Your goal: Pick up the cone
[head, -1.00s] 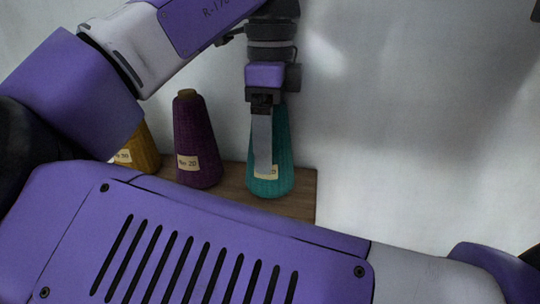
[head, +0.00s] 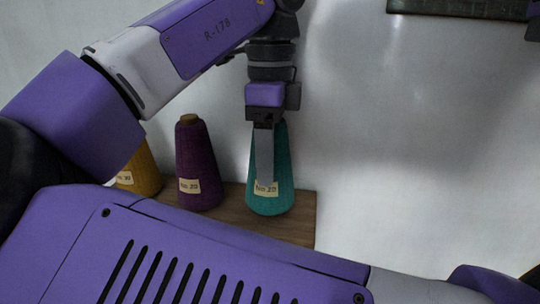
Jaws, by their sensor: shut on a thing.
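A teal yarn cone (head: 282,180) with a cream label reading "No. 20" is upright at the right end of a wooden shelf. My gripper (head: 265,168) points down over it from above. One long grey finger lies along the near side of the cone down to the label. The other finger is hidden behind the cone. The gripper is shut on the teal cone. I cannot tell whether the cone's base touches the shelf.
A purple cone (head: 197,155) with a label stands on the wooden shelf (head: 228,205) to the left. A yellow cone (head: 145,172) stands farther left, partly hidden by my arm. The pale wall right of the shelf is bare. A dark panel (head: 462,8) shows at the top right.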

